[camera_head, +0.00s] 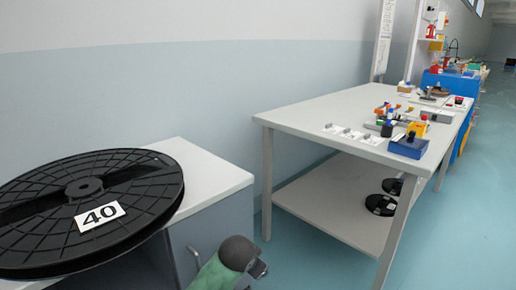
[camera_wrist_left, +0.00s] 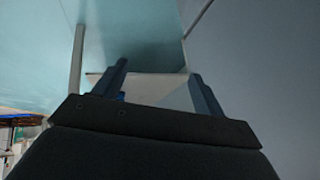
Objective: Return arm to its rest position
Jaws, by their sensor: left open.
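My left gripper (camera_wrist_left: 158,82) shows in the left wrist view with its two dark fingers apart and nothing between them. Past the fingers are a pale surface, blue floor and a grey panel at the right. In the head view, a green and grey link of my arm (camera_head: 232,258) is low in the middle, beside the cabinet under the reel. The fingers cannot be made out there. My right gripper is in neither view.
A large black reel marked 40 (camera_head: 90,235) lies on a white-topped cabinet (camera_head: 225,180) at the left. A grey table (camera_head: 300,112) with small parts and a blue box (camera_head: 408,147) stands to the right. Black reels (camera_head: 380,205) lie on its lower shelf. The floor (camera_head: 470,220) at the right is clear.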

